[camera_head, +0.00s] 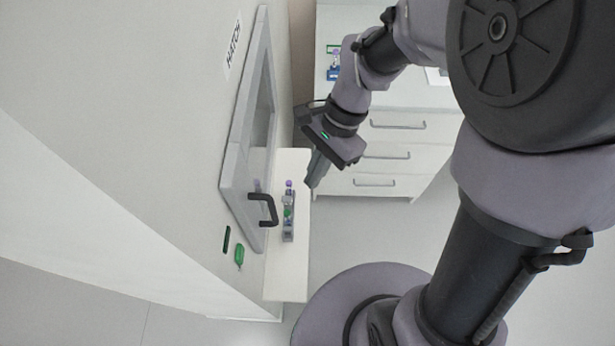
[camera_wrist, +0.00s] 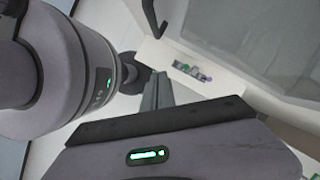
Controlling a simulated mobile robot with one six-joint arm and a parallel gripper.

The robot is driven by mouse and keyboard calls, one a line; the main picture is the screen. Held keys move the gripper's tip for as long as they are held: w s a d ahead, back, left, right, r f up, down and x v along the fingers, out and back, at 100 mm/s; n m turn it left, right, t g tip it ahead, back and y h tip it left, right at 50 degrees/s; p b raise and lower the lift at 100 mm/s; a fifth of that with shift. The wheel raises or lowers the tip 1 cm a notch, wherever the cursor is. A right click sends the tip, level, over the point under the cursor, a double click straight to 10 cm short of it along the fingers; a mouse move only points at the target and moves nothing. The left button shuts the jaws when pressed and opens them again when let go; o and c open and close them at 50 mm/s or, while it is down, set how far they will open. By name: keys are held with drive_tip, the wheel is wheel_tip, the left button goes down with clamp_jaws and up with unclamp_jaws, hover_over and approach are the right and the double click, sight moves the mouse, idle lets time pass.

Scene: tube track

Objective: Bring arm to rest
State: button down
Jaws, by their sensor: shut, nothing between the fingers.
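My gripper (camera_head: 311,181) shows in the head view at the end of my bent arm, pointing down and to the left. Its fingers are shut with nothing between them. It is beside and apart from a small rack (camera_head: 288,234) that stands on the white shelf (camera_head: 286,282) below the hatch. The rack holds a tube with a purple cap (camera_head: 289,184) and a green piece. The wrist view shows my gripper's fingers (camera_wrist: 157,92) and, beyond them, the rack with its tubes (camera_wrist: 190,71).
A framed hatch door (camera_head: 236,160) with a black handle (camera_head: 266,209) is on the wall at left, near my gripper. A white drawer cabinet (camera_head: 385,150) stands behind my arm, with a small blue item (camera_head: 333,72) on top. Open floor lies right of the shelf.

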drive_tip(key=s+d+f+n+t+h+b, duration=0.1)
drive_tip(key=s+d+n+t+b, duration=0.5)
drive_tip(key=b, duration=0.9)
drive_tip(key=shift+s+d+f+t+h, duration=0.15)
drive_tip(key=shift+s+d+t+h, duration=0.15)
drive_tip(key=shift+s+d+t, duration=0.7)
drive_tip(key=shift+w+a, duration=0.2)
drive_tip(key=shift+w, duration=0.1)
